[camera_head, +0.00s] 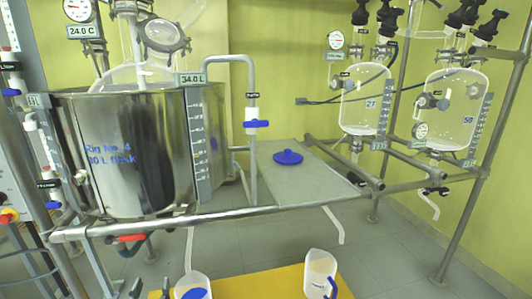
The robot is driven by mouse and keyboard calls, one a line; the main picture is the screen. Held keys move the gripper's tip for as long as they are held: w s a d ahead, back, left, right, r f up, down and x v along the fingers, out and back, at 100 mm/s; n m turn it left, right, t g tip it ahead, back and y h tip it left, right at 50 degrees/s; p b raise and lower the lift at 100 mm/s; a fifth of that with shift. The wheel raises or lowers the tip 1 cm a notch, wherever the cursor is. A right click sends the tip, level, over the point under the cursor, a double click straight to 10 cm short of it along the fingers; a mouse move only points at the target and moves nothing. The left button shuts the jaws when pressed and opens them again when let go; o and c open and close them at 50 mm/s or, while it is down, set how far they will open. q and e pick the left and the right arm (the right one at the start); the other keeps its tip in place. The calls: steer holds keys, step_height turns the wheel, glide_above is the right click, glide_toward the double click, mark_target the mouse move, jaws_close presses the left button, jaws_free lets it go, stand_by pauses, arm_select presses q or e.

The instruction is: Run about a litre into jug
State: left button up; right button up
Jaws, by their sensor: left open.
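The left jug (181,284) is cut off by the frame edge and shows a blue round part. The right jug (318,267) has a blue handle; whether it holds liquid is hard to tell. A pale tube (190,250) hangs over the left jug. A steel vessel (130,160) marked Rig No. 4 stands at left, with a red-handled valve (130,238) below it. My left gripper hardly shows, and its fingers cannot be made out. My right gripper is not in view.
A steel rail (260,213) crosses in front of the vessel. A grey shelf (310,185) carries a blue lid (288,157). Two glass vessels (366,98) (452,110) hang in frames at right. A blue-handled valve (256,123) sits on a bent pipe. Floor at lower right is clear.

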arm_select(q)
steer(key=s+d+f+m+g+h, duration=0.1)
steer(key=s+d+f+g+h, duration=0.2)
steer(key=d+f+g, duration=0.3)
steer(key=s+d+g, duration=0.4)
steer(key=s+g, duration=0.1)
steer(key=s, duration=0.5)
steer(key=s+d+r+m+g+p, duration=0.1)
steer(key=s+d+g, duration=0.3)
steer(key=s, duration=0.6)
steer(key=shift+d+r+g, duration=0.2)
steer(key=shift+r+g, duration=0.05)
steer(key=shift+g, duration=0.75)
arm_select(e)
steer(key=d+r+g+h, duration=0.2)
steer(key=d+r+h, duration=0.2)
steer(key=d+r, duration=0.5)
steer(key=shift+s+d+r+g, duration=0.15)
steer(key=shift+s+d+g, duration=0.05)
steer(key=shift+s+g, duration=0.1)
arm_select(q)
steer(key=shift+w+f+p, duration=0.1)
steer(key=shift+f+p, duration=0.1)
steer(key=shift+p, duration=0.4)
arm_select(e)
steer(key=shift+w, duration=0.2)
